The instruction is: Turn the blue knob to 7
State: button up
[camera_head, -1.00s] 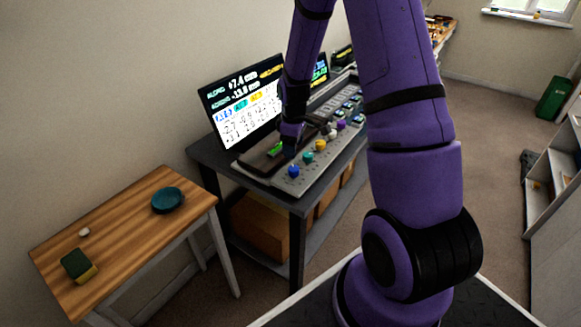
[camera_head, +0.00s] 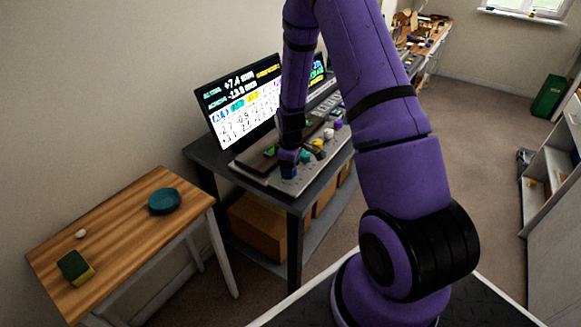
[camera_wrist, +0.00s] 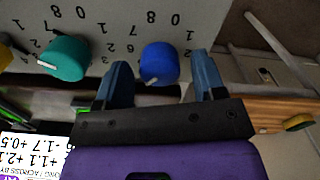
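The blue knob (camera_wrist: 160,63) stands on the grey control panel (camera_wrist: 110,15) in the wrist view, with a white pointer mark on its lower side. Printed digits around it appear upside down. My gripper (camera_wrist: 160,61) is open, one finger on each side of the knob, with visible gaps; I cannot tell how far the fingertips reach down beside it. In the head view my gripper (camera_head: 288,158) is at the near end of the panel, over the blue knob (camera_head: 289,172), which is partly hidden.
A teal knob (camera_wrist: 65,57) stands left of the blue one in the wrist view. A yellow knob (camera_head: 318,143) is farther along the panel. A monitor (camera_head: 240,105) stands behind. A wooden side table (camera_head: 120,235) holds a teal bowl (camera_head: 165,201) and a sponge (camera_head: 75,267).

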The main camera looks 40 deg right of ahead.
jog(key=c, duration=0.8)
jog(key=shift+m, duration=0.3)
jog(key=m, duration=0.3)
jog(key=shift+m, duration=0.4)
jog(key=m, duration=0.3)
jog(key=shift+d+m, duration=0.1)
jog(key=shift+m, duration=0.2)
jog(key=m, duration=0.4)
jog(key=shift+m, duration=1.8)
